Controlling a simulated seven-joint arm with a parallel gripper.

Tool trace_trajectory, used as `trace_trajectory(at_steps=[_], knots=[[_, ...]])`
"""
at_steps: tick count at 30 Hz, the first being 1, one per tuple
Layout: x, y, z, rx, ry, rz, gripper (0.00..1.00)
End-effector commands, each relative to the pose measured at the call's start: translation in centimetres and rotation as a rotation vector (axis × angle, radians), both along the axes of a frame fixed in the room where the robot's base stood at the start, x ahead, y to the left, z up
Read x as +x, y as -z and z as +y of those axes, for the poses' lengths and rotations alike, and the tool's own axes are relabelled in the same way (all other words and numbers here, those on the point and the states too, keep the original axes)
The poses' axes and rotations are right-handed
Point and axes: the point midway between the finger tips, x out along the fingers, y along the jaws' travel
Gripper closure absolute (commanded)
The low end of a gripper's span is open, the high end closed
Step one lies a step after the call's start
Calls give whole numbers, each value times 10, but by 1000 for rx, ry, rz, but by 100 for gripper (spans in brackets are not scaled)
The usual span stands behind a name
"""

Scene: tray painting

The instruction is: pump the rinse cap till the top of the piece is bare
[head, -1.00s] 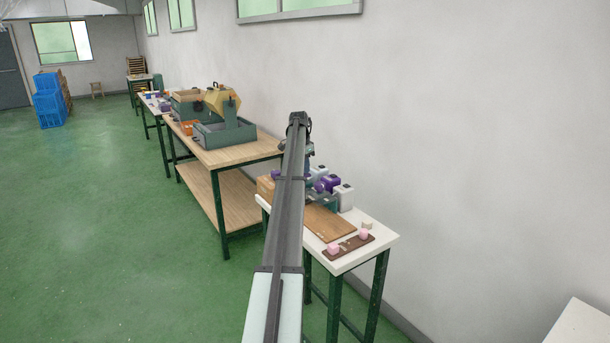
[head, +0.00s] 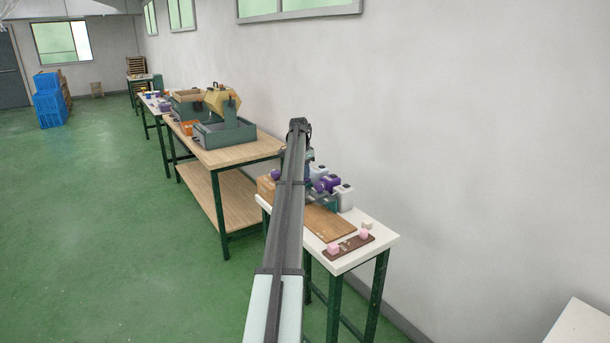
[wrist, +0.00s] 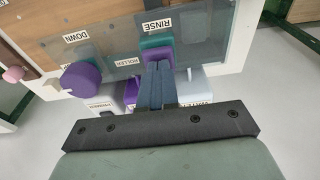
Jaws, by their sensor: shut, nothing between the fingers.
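In the wrist view, the rinse cap (wrist: 157,54) is a purple block with a teal part, beside the RINSE label (wrist: 157,25). My gripper (wrist: 158,66) is shut and empty, its fingertips over the near side of this cap. I cannot tell whether they touch it. A purple round knob (wrist: 80,79) stands to the left, near the ROLLER label (wrist: 124,61). A DOWN label (wrist: 77,37) is on the grey panel (wrist: 108,47). The piece and its top cannot be made out. In the head view, my arm hides the gripper and the cap.
A white-topped table (head: 383,236) carries purple and white containers (head: 345,196), a wooden board (head: 329,221) and a brown strip (head: 345,249) with pink blocks. A wooden bench (head: 240,154) with a green machine stands farther back. The wall is close on the right; green floor is open left.

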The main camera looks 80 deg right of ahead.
Motion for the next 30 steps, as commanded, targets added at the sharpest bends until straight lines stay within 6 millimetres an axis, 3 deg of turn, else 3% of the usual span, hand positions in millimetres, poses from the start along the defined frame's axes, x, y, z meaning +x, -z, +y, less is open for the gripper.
trace_trajectory(at_steps=[14,30], knots=[[0,1,0,1,0,0,100],[0,-18,0,1,0,0,100]])
